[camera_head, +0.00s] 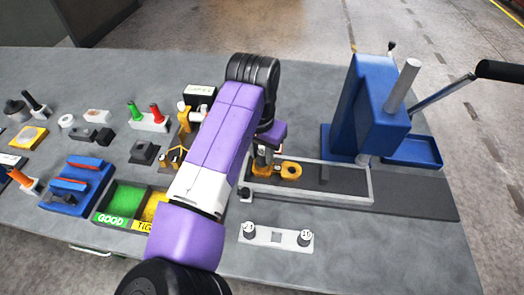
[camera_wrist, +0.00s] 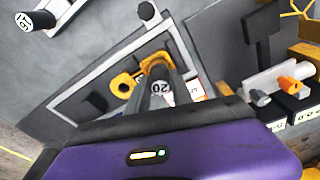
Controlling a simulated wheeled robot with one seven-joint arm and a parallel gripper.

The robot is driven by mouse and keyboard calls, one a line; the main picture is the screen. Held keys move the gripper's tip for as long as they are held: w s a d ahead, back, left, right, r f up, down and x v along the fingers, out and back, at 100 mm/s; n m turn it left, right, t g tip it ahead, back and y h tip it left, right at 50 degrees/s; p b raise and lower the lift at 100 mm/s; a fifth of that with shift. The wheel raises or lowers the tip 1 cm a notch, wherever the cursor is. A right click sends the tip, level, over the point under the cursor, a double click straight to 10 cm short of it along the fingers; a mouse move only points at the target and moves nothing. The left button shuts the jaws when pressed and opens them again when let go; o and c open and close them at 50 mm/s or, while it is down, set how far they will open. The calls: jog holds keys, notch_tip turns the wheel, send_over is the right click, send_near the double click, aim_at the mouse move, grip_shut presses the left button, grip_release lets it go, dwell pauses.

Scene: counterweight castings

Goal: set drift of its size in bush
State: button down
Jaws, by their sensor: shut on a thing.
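My gripper (camera_head: 265,151) is shut on a grey drift whose top reads 20 (camera_wrist: 160,88) in the wrist view. The drift is over or at one ring of an orange casting (camera_head: 290,170); I cannot tell whether its tip is inside the bush. The casting's other ring, with a dark hole (camera_wrist: 122,86), is clear of the gripper. The casting lies in a pale-rimmed tray (camera_head: 335,197). A white rack (camera_head: 275,237) nearer the front edge holds two drifts, left (camera_head: 249,230) and right (camera_head: 305,239), with an empty square hole between them.
A blue press (camera_head: 372,110) with a long lever stands behind the tray, a blue pan (camera_head: 412,152) beside it. A dark mat (camera_head: 415,195) lies right. Green GOOD (camera_head: 120,202) and yellow (camera_head: 152,210) bins, a blue fixture (camera_head: 75,188) and several small parts fill the left.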

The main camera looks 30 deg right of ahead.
jog(key=shift+f, duration=0.15)
jog(key=c, duration=1)
grip_release()
jog(key=shift+c, duration=0.2)
jog(key=r, duration=0.2)
jog(key=r+b, duration=0.1)
jog(key=r, duration=0.4)
jog(key=shift+s+a+r, duration=0.3)
jog(key=shift+a+r, duration=0.1)
